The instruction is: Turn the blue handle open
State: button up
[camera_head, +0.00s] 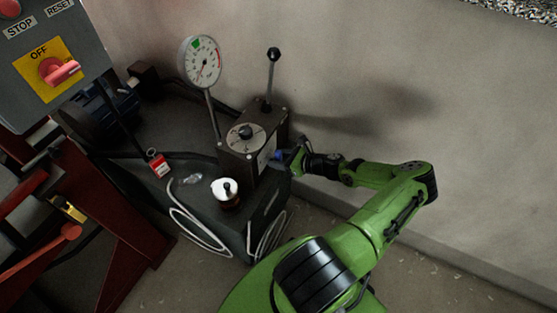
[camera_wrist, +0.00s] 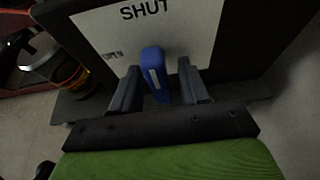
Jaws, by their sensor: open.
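The blue handle (camera_wrist: 154,76) stands out from a white label plate (camera_wrist: 92,30) marked SHUT, on the side of a dark box. My gripper (camera_wrist: 160,70) is open, with one finger on each side of the handle. Gaps show between the handle and both fingers, the wider one on the right. In the head view my gripper (camera_head: 290,157) is at the right side of the box (camera_head: 240,160), and only a bit of blue handle (camera_head: 277,155) shows there.
A white-topped knob (camera_head: 226,191) and loose cables lie in front. A control panel (camera_head: 50,60) and red frame stand at the left. The wall (camera_head: 400,100) is behind my arm.

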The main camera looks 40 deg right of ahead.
grip_shut()
